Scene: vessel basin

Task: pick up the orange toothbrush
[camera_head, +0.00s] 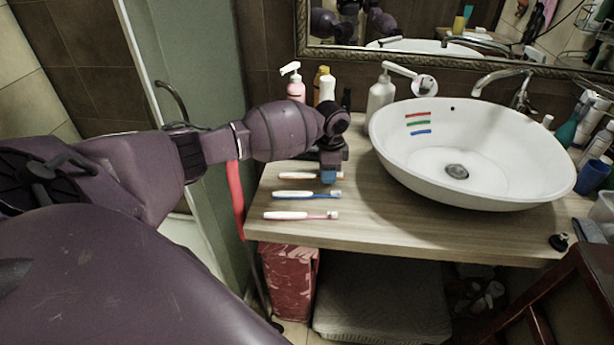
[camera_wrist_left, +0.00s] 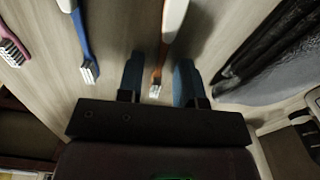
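The orange toothbrush (camera_head: 297,176) lies on the wooden counter, the farthest back of three brushes in the head view. Its white and orange handle also shows in the left wrist view (camera_wrist_left: 169,38), with the bristle end between my fingers. My left gripper (camera_head: 329,174) is over that brush's right end, pointing down, and hides part of it. In the left wrist view the blue fingers of the gripper (camera_wrist_left: 159,82) are apart, one on each side of the brush, with gaps on both sides. My right gripper is not in view.
A blue toothbrush (camera_head: 305,195) and a pink one (camera_head: 300,215) lie nearer the counter's front edge. The white basin (camera_head: 470,195) stands close on the right. Bottles, including a pink pump bottle (camera_head: 296,90) and a white dispenser (camera_head: 380,97), stand behind the gripper.

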